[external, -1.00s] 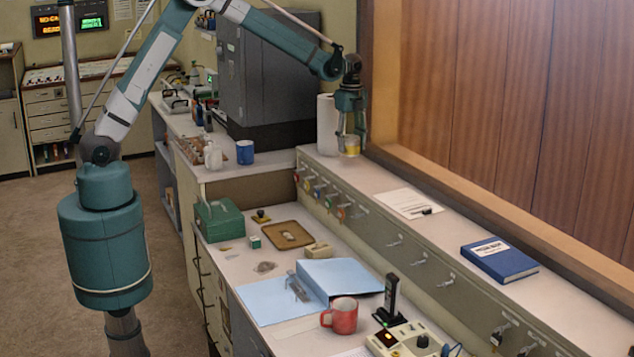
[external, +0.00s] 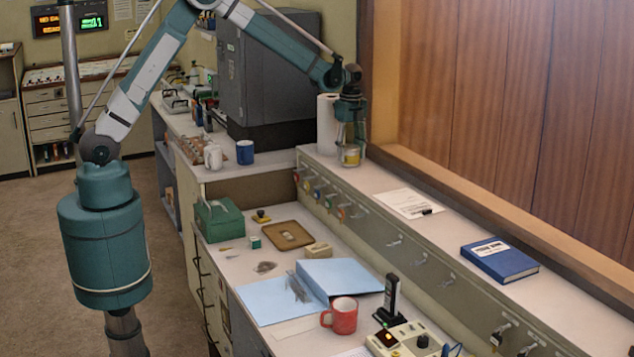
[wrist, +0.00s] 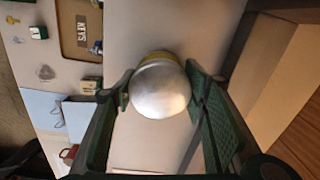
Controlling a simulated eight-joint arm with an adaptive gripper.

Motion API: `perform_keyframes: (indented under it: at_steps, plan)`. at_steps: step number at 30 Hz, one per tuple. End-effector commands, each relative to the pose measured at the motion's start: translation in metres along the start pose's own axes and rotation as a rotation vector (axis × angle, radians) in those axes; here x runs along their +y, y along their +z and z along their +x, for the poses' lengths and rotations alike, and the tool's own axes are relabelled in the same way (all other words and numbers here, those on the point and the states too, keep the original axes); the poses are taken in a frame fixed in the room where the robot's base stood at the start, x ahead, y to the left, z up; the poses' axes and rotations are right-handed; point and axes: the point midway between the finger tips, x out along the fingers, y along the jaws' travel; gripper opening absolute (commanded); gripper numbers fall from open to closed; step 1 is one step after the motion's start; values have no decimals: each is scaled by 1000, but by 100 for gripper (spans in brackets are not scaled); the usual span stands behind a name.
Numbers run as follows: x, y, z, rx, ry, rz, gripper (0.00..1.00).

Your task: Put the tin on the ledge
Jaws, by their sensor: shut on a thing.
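The tin shows in the wrist view as a round silver top (wrist: 160,92) with a yellow side. In the external view it is a small yellow tin (external: 350,156) at the far end of the raised ledge (external: 450,222). My gripper (external: 351,146) points down over the ledge and is shut on the tin. In the wrist view my gripper's fingers (wrist: 160,86) press on opposite sides of it. The tin is upright at or just above the ledge surface; I cannot tell whether it touches.
The wooden sill (external: 470,203) borders the ledge. A red mug (external: 340,316) stands on the lower desk.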

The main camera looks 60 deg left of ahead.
Motion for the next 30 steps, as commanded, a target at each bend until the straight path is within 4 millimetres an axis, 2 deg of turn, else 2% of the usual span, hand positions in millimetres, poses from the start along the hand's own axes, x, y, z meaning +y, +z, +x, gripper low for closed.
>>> perform_keyframes:
  at_steps: [4, 5, 8, 23, 30]
  plan:
    - [0, 0, 4, 0, 0, 0, 26]
    - [0, 0, 3, 0, 0, 0, 46]
    - [0, 0, 3, 0, 0, 0, 58]
    - [0, 0, -1, 0, 0, 0, 58]
    - [0, 0, -24, 0, 0, 0, 58]
